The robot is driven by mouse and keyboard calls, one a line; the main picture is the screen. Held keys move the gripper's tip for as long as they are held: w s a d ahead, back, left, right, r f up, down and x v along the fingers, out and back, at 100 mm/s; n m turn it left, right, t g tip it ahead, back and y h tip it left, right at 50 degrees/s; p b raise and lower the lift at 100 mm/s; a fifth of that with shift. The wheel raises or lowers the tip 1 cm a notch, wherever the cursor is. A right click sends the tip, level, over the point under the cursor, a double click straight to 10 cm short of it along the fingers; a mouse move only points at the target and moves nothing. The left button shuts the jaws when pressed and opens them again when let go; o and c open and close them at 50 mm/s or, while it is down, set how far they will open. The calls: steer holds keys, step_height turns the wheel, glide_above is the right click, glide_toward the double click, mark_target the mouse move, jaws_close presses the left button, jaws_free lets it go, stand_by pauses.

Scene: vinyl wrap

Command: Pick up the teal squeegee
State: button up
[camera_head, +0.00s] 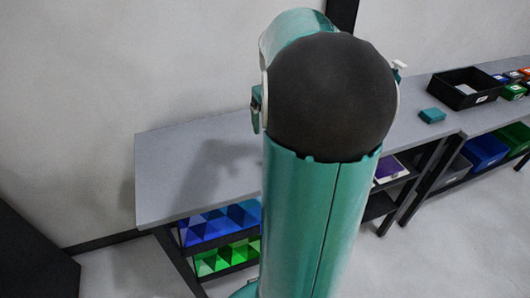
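A small flat teal block (432,115) lies on the grey tabletop, right of my arm and just in front of a black open box. It may be the teal squeegee, but it is too small here to be sure. My own teal and black arm fills the middle of the view and hides much of the table. My gripper does not show; I cannot tell where it is relative to the teal block.
The grey table (185,160) runs along the wall, its left top bare. The black box (466,88) and several small coloured boxes (514,90) stand at the right. Below are blue bins (486,150), patterned blue and green items (222,222), and a purple item (388,168). Open floor lies at lower right.

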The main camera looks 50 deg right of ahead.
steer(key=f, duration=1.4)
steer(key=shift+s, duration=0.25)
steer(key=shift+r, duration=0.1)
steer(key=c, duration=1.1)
